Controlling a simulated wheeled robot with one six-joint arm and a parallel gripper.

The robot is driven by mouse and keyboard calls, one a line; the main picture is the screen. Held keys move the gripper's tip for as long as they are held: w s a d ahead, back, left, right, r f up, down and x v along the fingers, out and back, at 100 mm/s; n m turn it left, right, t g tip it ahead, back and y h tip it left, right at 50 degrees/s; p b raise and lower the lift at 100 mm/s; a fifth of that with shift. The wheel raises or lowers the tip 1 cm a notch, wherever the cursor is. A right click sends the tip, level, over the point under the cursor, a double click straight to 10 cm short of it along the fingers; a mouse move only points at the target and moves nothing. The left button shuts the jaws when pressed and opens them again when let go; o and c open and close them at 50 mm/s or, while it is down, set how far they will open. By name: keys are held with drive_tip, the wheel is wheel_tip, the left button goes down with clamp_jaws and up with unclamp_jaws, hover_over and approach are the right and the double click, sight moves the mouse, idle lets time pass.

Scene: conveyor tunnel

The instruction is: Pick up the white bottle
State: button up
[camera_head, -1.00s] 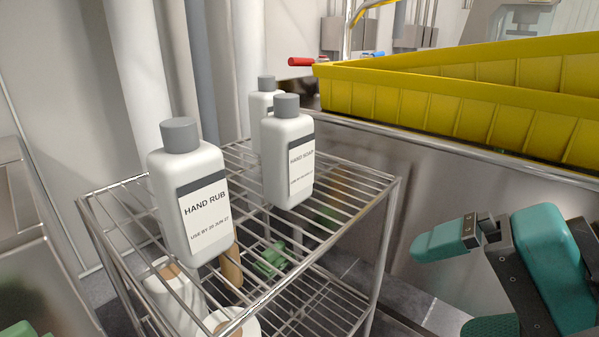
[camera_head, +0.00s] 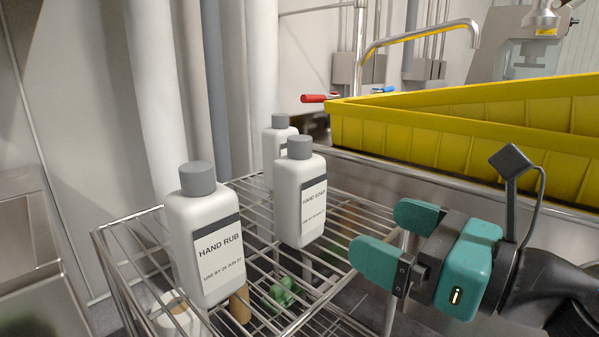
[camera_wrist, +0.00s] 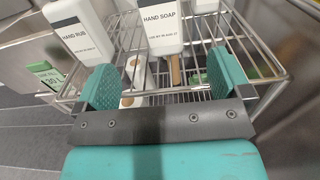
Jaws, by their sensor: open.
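Three white bottles with grey caps stand upright on the top shelf of a wire rack (camera_head: 125,222). The hand rub bottle (camera_head: 208,275) is nearest in the head view; it also shows at the upper left of the wrist view (camera_wrist: 78,28). The hand soap bottle (camera_head: 290,200) stands behind it to the right and shows at the top middle of the wrist view (camera_wrist: 160,28). A third bottle (camera_head: 272,137) is partly hidden behind the soap. My gripper (camera_head: 393,238) is open and empty, right of the soap bottle, apart from it. In the wrist view, its fingers (camera_wrist: 163,84) point toward the rack.
A yellow crate (camera_head: 400,135) sits on the metal counter behind the rack, by a tap (camera_head: 425,33). The rack's lower level holds paper rolls (camera_head: 172,318) and a green item (camera_head: 283,292). A metal unit (camera_head: 30,235) stands at the left.

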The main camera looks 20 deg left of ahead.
sight(315, 202)
drive_tip(key=p+x, duration=0.7)
drive_tip(key=x, duration=0.1)
drive_tip(key=shift+w+a, duration=0.1)
drive_tip(key=shift+a, duration=0.1)
drive_tip(key=p+x, duration=0.1)
drive_tip(key=x, duration=0.4)
drive_tip(key=shift+p, duration=0.35)
drive_tip(key=shift+w+a, duration=0.1)
drive_tip(key=shift+a, duration=0.1)
drive_tip(key=c, duration=1.3)
